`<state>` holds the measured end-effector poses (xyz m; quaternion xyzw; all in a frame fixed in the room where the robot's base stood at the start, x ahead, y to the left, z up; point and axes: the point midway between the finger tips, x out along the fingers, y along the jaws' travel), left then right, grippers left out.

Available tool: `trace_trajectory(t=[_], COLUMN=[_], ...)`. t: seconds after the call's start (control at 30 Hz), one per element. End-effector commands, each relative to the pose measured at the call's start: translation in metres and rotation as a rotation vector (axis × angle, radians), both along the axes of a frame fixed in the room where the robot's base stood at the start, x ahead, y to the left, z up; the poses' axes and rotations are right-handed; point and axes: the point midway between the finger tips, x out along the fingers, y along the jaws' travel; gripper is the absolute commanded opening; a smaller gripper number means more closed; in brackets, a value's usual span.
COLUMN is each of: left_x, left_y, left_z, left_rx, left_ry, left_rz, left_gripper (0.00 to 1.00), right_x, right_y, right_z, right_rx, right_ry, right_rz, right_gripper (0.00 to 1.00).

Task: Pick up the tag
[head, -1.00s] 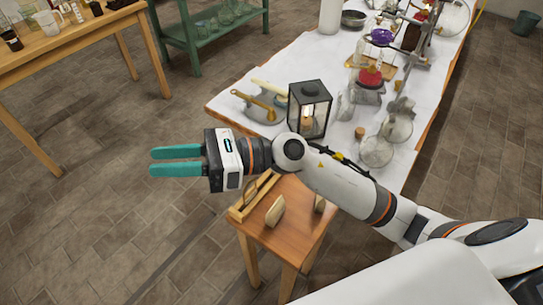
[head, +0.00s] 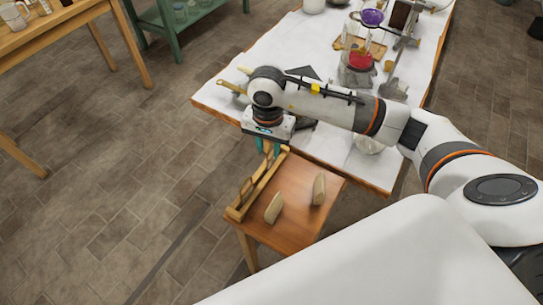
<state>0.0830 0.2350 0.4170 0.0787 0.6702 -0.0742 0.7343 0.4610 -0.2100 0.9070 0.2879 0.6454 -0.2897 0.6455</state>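A small wooden table (head: 295,232) carries two tan, upright slab-like pieces that may be tags: one nearer the left (head: 273,207) and one at the right (head: 318,189). A long wooden rack (head: 237,213) lies along the table's left edge, with thin upright tan pieces at it. I cannot tell which piece is the tag. My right gripper (head: 267,147) points down at the rack's far end, its teal fingers apart with no object clearly held. The fingertips are partly hard to make out against the rack. My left gripper is not in view.
A white-covered long table (head: 222,99) with glassware, a red-filled vessel and a purple bowl (head: 372,18) stands just behind. My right arm passes over it. A wooden table (head: 50,27) and green shelf (head: 185,22) stand at the left. Floor left of the small table is clear.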

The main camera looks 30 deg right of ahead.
Motion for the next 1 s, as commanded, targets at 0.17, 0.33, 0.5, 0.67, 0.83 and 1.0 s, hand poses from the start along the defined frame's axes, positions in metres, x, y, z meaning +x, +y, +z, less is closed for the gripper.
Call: trace_trajectory(t=[0.17,0.33,0.5,0.67,0.83,1.0], left_x=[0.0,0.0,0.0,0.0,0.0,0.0], left_y=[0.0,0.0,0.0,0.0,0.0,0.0], left_z=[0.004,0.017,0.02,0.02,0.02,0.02], left_rx=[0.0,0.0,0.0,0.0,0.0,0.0], left_ry=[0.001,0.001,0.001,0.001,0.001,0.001], left_rz=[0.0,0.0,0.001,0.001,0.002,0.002], left_gripper=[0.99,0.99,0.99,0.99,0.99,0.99], right_x=[0.0,0.001,0.002,0.003,0.003,0.003], right_y=[0.0,0.003,0.002,0.002,0.002,0.002], right_z=[-0.012,-0.034,-0.057,-0.063,-0.062,-0.062], right_rx=[0.001,0.003,0.002,0.003,0.003,0.003], right_ry=[0.002,0.005,0.002,-0.002,-0.002,-0.002], right_rz=[-0.001,-0.003,-0.002,-0.001,-0.001,-0.001], right_gripper=[0.32,0.32,0.32,0.32,0.27,0.0])
